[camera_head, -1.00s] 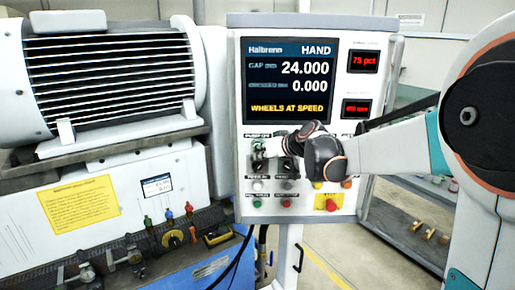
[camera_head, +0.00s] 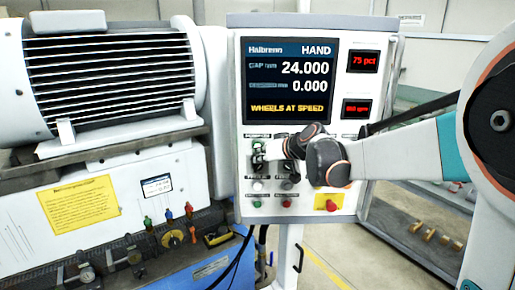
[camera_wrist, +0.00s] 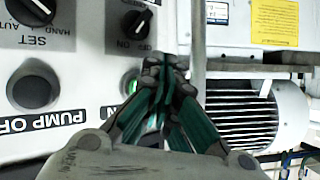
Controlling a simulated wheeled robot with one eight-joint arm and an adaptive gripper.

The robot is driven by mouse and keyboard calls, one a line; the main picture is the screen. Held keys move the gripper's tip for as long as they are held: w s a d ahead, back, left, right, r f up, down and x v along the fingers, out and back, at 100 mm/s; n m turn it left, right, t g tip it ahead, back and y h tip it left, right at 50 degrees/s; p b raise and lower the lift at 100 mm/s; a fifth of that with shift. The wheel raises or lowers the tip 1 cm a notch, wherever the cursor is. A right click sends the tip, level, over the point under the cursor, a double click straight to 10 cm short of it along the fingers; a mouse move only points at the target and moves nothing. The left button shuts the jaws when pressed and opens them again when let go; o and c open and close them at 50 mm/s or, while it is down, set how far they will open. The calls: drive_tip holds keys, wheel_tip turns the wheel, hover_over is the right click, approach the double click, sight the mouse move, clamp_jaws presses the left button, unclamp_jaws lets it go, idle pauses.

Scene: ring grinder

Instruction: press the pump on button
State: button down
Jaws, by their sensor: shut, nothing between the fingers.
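The pump on button is the green-lit round button (camera_wrist: 132,84) in the wrist view, partly hidden behind my gripper; only the end of its label shows. My gripper (camera_wrist: 165,66) has its fingers together, empty, right beside this button in the picture. Whether the fingertips touch it I cannot tell.
A black pump off button (camera_wrist: 33,85) sits beside it, with a SET knob (camera_wrist: 32,8) and an ON/OFF knob (camera_wrist: 137,22) close by. A red button on a yellow plate (camera_head: 329,203) is lower right. The screen (camera_head: 290,80) reads WHEELS AT SPEED. A large motor (camera_head: 110,75) stands left.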

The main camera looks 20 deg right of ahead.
drive_tip(key=s, duration=0.2)
drive_tip(key=s+a, duration=0.1)
drive_tip(key=s, duration=0.1)
drive_tip(key=shift+s+a, duration=0.15)
drive_tip(key=shift+s, duration=0.25)
idle(0.7)
drive_tip(key=s+a+f+n+g+h+b, duration=0.1)
drive_tip(key=s+a+f+b, duration=0.3)
drive_tip(key=s+f+b, duration=0.7)
drive_tip(key=s+a+f+g+b, duration=0.2)
drive_tip(key=s+a+f+b, duration=0.1)
drive_tip(key=s+f+b, duration=0.65)
drive_tip(key=s+d+f+m+h+b, duration=0.1)
drive_tip(key=s+d+f+b, duration=0.1)
drive_tip(key=f, duration=0.4)
drive_tip(key=s+d+f+m+g+h+b, duration=0.1)
drive_tip(key=s+d+f+b, duration=0.1)
drive_tip(key=s+f+b, duration=0.3)
drive_tip(key=s+d+f+h+b, duration=0.1)
drive_tip(key=s+d+f+b, duration=0.2)
drive_tip(key=f, duration=0.5)
drive_tip(key=shift+s+f+m+h+b, duration=0.4)
drive_tip(key=shift+s+b, duration=0.1)
drive_tip(key=shift+b, duration=0.2)
